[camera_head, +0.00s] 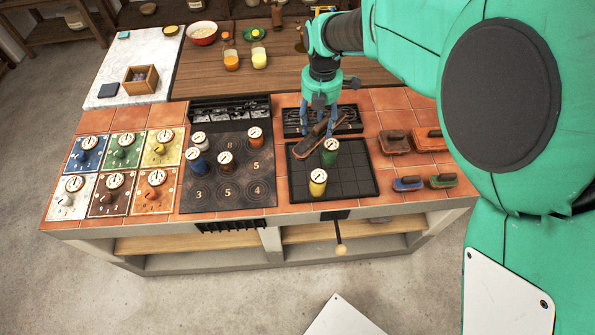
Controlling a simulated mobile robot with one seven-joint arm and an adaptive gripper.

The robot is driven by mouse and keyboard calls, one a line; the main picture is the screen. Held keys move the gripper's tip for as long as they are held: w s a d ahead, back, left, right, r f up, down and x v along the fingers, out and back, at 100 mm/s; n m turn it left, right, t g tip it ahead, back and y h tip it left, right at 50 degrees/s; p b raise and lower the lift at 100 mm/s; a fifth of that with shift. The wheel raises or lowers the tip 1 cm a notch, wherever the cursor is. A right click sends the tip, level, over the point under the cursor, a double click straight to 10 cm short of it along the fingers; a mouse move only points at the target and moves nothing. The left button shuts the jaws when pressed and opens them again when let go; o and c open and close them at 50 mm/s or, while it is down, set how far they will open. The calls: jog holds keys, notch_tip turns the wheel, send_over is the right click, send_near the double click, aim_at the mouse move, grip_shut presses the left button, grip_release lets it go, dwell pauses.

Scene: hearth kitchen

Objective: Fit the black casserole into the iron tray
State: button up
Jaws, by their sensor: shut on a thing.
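My gripper (319,122) points down over the right side of the tiled counter, its blue fingers shut on a long dark thing with a brown upper part (307,144). This appears to be the black casserole; it lies slanted in the picture, and the fingers partly hide it. The black gridded square (361,187), which appears to be the iron tray, lies beneath and in front of it. I cannot tell whether the held thing touches the tray. A green canister (330,153) and a yellow canister (318,183) stand on the tray, the green one close to the held thing.
A dark shallow rack (290,122) lies behind the tray. Brown (394,141), orange (430,139), blue (408,183) and green (442,181) lidded pieces sit to the right. A numbered dark plate (230,192) with several canisters lies left. The gridded tray's right part is bare.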

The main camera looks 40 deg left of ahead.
jog(key=s+a+r+n, duration=0.1)
jog(key=s+a+n, duration=0.3)
jog(key=n, duration=0.5)
jog(key=shift+s+r, duration=0.3)
jog(key=shift+s, duration=0.75)
notch_tip(320, 180, down, 12)
jog(key=b, duration=0.2)
jog(key=shift+b, duration=0.4)
jog(key=shift+f, duration=0.1)
jog(key=shift+f+b, duration=0.7)
jog(key=shift+f, duration=2.2)
jog(key=shift+f, duration=0.1)
jog(key=o, duration=1.6)
jog(key=shift+c, duration=0.2)
